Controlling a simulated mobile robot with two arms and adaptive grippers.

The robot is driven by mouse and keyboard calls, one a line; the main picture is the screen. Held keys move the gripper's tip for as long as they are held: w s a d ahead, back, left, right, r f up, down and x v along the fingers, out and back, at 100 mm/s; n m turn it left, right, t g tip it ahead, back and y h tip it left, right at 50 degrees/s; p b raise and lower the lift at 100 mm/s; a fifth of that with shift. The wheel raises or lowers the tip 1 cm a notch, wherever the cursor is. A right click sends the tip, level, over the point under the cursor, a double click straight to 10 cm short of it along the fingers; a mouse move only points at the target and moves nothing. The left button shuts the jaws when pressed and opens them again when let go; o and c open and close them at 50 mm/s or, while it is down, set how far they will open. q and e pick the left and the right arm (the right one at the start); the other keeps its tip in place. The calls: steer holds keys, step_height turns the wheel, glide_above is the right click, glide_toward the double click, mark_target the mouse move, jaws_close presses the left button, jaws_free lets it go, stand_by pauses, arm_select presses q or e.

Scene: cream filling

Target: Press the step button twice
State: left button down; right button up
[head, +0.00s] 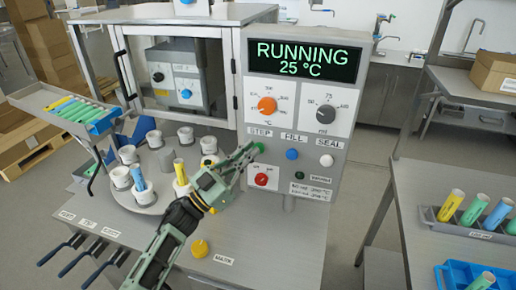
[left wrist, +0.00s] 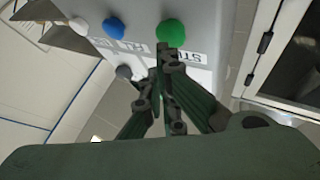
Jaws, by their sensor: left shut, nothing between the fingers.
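The green step button (head: 259,147) sits on the machine's front panel under the STEP label. My left gripper (head: 249,152) is shut and empty, with its tips at the left edge of the button. In the left wrist view the step button (left wrist: 171,32) is just beyond the closed fingertips (left wrist: 161,57). I cannot tell whether they touch it. The display (head: 304,61) reads RUNNING, 25 °C. My right gripper is not in view.
Right of the step button are the blue fill button (head: 292,154) and the white seal button (head: 326,160). A red knob (head: 262,179) is just below. A round carrier with several white cups (head: 128,154) and a yellow button (head: 200,248) stand near my left arm.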

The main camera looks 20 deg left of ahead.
arm_select(q)
steer(key=shift+s, duration=0.4)
steer(key=s+p, duration=0.2)
steer(key=s, duration=0.3)
steer(key=shift+a+p, duration=0.1)
steer(key=shift+p, duration=0.2)
stand_by(0.5)
